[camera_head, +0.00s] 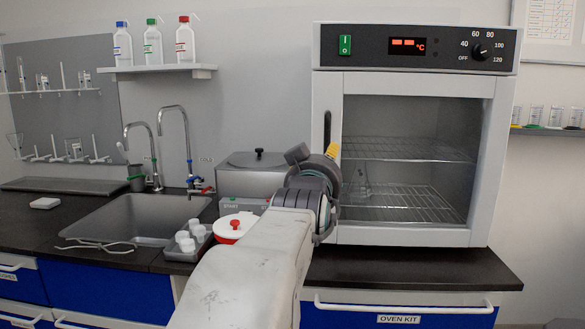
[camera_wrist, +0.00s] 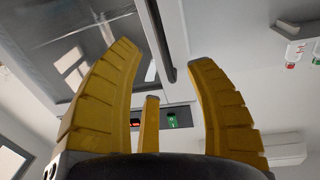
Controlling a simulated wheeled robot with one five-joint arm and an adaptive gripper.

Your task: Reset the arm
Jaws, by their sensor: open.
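My gripper (camera_wrist: 158,95) shows in the wrist view with its yellow fingers spread apart and nothing between them. In the head view my arm reaches forward over the counter, and a yellow fingertip shows in front of the oven's left side. The white oven (camera_head: 485,150) stands on the dark counter with its glass door shut. Its vertical handle (camera_head: 327,130) is just beside my gripper in the head view, and it also shows in the wrist view (camera_wrist: 153,40). I cannot tell whether a finger touches the oven. A glass flask (camera_head: 361,186) is faintly visible behind the door.
A sink (camera_head: 150,212) with two taps is at the left. A grey lidded bath (camera_head: 257,172), a red-and-white lidded container (camera_head: 235,226) and a tray of small white bottles (camera_head: 188,240) stand near my arm. Wash bottles (camera_head: 153,42) sit on a shelf. The counter front right is clear.

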